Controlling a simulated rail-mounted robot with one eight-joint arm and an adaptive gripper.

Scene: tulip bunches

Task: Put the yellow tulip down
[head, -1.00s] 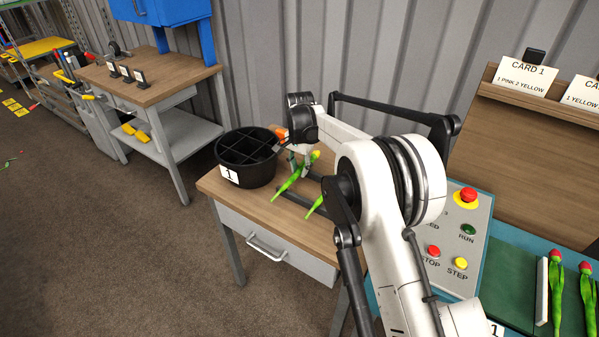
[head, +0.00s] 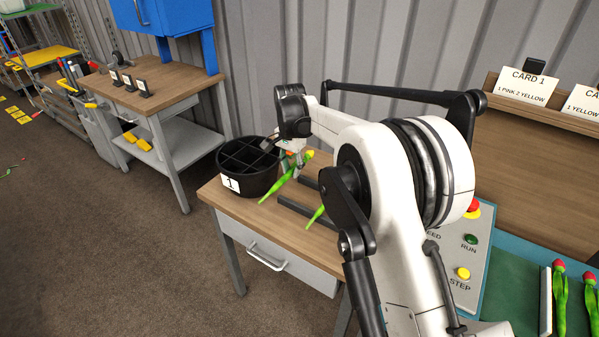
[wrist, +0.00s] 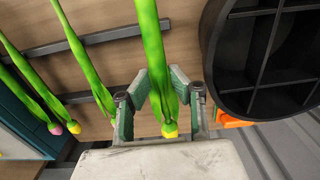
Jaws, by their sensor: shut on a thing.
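My gripper (wrist: 157,98) is shut on a yellow tulip (wrist: 151,40) with a green stem. The yellow head (wrist: 170,130) shows between the fingers in the wrist view, close to the palm. In the head view the held tulip (head: 277,186) slants above the small wooden table, just right of the black bucket. How high it is above the table I cannot tell.
The black bucket (head: 222,183) has dividers and a label 1. It stands on the left of the wooden table (head: 240,211). Dark rails (head: 305,213) lie on the table right of it. A control panel and red tulips (head: 560,268) are at the right.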

